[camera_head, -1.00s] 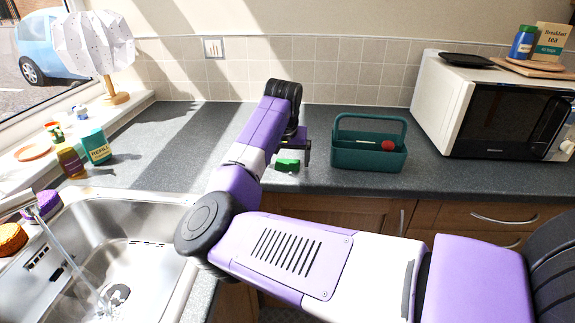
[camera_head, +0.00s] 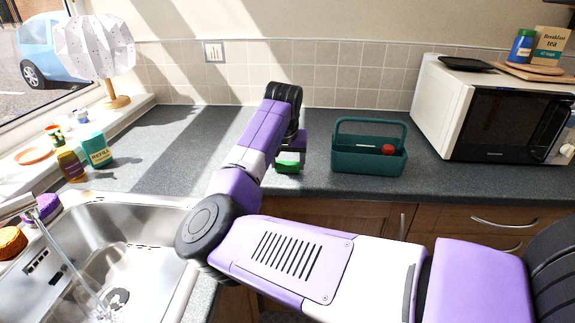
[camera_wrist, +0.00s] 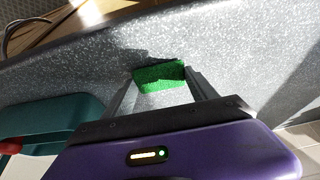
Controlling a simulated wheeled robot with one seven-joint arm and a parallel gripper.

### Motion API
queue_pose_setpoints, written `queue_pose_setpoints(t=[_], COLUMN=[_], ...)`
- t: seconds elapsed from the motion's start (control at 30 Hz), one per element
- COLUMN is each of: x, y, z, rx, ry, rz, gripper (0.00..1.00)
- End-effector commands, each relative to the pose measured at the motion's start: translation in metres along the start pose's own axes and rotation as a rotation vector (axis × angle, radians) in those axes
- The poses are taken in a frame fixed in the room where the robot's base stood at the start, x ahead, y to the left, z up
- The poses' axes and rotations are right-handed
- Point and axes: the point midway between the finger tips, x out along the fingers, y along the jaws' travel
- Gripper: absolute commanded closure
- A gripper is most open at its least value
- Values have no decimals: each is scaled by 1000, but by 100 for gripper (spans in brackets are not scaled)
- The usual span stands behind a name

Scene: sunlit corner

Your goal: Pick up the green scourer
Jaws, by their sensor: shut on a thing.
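The green scourer (camera_head: 287,169) is at the front part of the grey worktop, below the end of my arm in the head view. In the wrist view the scourer (camera_wrist: 160,76) lies between the fingertips of my gripper (camera_wrist: 163,78), which is shut on it. A finger is on each side of the scourer. In the head view my gripper (camera_head: 290,160) is partly hidden by my own wrist. I cannot tell whether the scourer still touches the worktop.
A teal caddy (camera_head: 345,161) with a red item (camera_head: 388,149) stands just right of my gripper. A microwave (camera_head: 495,110) is farther right. The sink (camera_head: 110,225) is at the lower left. The worktop (camera_head: 160,150) behind and left is mostly clear.

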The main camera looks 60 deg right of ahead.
Motion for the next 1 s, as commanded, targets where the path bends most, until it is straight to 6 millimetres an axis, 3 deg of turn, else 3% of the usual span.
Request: queue_pose_setpoints(t=[0.27,0.7,1.0], x=[-39,-145,-177], y=[0,0,0], z=[-17,-61,-74], rx=[2,2,1], ry=[4,3,0], rz=[-2,-1,1], gripper=[71,71,71])
